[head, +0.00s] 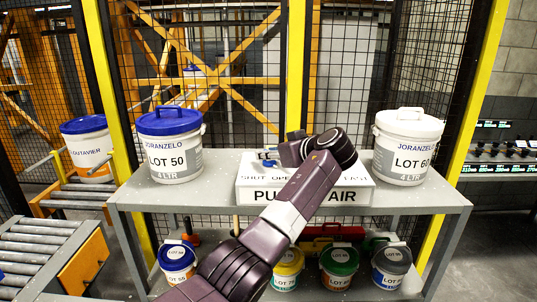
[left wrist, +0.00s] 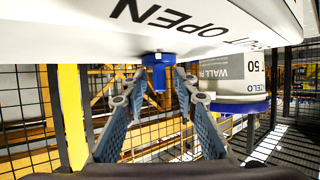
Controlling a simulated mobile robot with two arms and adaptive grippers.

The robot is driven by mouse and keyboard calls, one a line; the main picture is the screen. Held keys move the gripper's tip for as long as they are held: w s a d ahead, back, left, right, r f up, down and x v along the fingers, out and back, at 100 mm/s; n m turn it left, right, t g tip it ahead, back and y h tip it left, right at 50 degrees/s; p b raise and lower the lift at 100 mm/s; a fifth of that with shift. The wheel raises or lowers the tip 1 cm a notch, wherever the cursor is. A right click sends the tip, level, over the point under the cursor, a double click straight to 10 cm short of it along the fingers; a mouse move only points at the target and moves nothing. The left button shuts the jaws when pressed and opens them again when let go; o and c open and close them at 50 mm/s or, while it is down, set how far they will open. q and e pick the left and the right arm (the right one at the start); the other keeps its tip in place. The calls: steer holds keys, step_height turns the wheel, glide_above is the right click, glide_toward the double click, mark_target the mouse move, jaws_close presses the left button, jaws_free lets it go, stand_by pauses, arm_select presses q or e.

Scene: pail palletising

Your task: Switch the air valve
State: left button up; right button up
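The air valve is a small blue handle (left wrist: 158,72) on a white panel box (head: 330,196), which is marked SHUT, OPEN and, partly covered, a word ending in AIR. My left gripper (left wrist: 163,84) is open, with its two fingers on either side of the blue handle. The fingers appear apart from the handle, and contact cannot be seen. In the head view my left arm crosses in front of the box and hides part of its lettering and most of the gripper. My right gripper is not in view.
The box stands on a grey bench (head: 450,197) between a blue-lidded LOT 50 pail (head: 170,150) and a white-lidded LOT 60 pail (head: 405,150). Smaller pails sit on the shelf below. Mesh fencing stands behind. A roller conveyor (head: 40,250) is at left.

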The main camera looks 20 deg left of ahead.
arm_select(q)
steer(key=v, duration=1.1)
steer(key=shift+s+d, duration=0.2)
steer(key=shift+d, duration=0.05)
